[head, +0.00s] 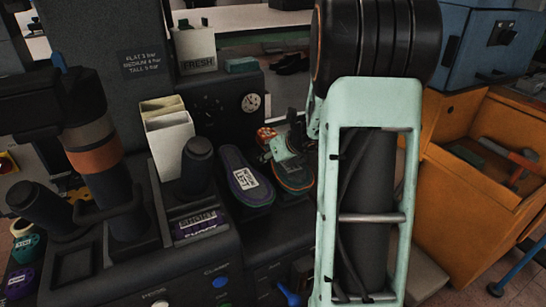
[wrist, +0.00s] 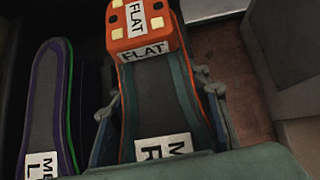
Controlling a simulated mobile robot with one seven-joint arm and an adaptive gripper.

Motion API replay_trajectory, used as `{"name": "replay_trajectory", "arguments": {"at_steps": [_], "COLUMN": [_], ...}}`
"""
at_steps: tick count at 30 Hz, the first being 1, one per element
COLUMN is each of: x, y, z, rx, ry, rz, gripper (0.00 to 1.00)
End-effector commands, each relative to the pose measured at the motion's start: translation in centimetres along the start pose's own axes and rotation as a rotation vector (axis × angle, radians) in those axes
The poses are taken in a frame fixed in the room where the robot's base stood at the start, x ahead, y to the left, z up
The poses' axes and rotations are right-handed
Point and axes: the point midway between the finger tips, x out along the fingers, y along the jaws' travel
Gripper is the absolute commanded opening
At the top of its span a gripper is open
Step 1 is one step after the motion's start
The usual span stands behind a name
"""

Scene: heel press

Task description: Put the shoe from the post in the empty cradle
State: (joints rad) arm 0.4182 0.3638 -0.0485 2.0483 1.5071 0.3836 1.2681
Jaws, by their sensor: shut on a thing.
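My gripper (head: 288,155) is at the middle of the head view, right of a dark shoe (head: 247,180) with a purple edge and a "LEFT" label. It is shut on another dark shoe (head: 293,176) with teal and orange edges. In the wrist view the held shoe (wrist: 160,95) lies between the fingers of my gripper (wrist: 160,112). The purple-edged shoe (wrist: 45,110) lies apart on the left. I cannot make out an empty cradle; my arm hides part of the area.
A dark press with thick posts (head: 105,180) fills the left. A white holder (head: 168,140) and a "FRESH" box (head: 195,50) stand behind. An orange tool bin (head: 455,200) is right of my arm.

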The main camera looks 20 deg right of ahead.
Motion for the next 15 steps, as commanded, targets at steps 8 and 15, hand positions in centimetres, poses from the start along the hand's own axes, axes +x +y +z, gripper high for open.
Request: {"name": "replay_trajectory", "arguments": {"at_steps": [8, 15], "x": [0.22, 0.45], "y": [-0.02, -0.02], "z": [-0.08, -0.3], "rx": [0.0, 0.0], "ry": [-0.003, -0.003], "rz": [0.0, 0.0], "gripper": [0.0, 0.0]}}
